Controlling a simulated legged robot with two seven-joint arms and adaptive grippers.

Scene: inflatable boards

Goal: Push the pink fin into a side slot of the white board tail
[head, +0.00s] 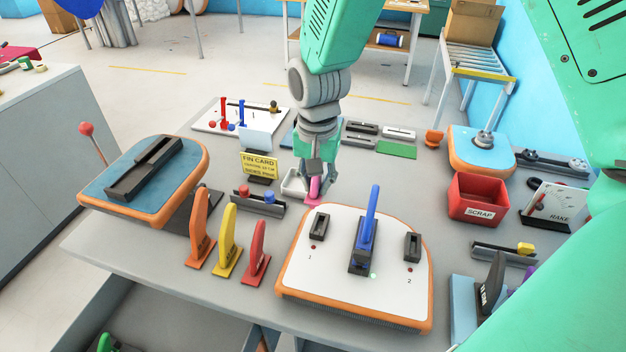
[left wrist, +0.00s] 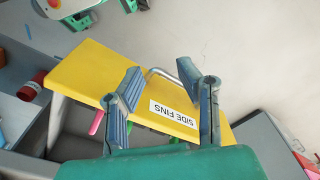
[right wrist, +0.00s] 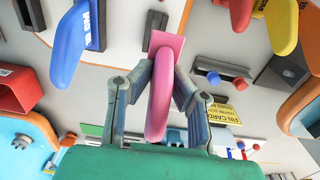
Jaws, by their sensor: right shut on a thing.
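The white board tail (head: 345,288) with an orange edge lies on the table. A blue fin (head: 370,215) stands in its middle slot. Side slot 1 (head: 319,225) and side slot 2 (head: 412,246) look empty, each with a red dot. My right gripper (head: 316,188) is shut on the pink fin (right wrist: 160,92), behind the board's far edge near slot 1. The fin's flat pink base (right wrist: 166,42) points away from the gripper.
Orange, yellow and red fins (head: 258,255) stand left of the board. A blue board (head: 180,165) is farther left. A red scrap bin (head: 477,198) stands to the right. A rack (head: 258,203) with red and blue knobs is near the right gripper.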

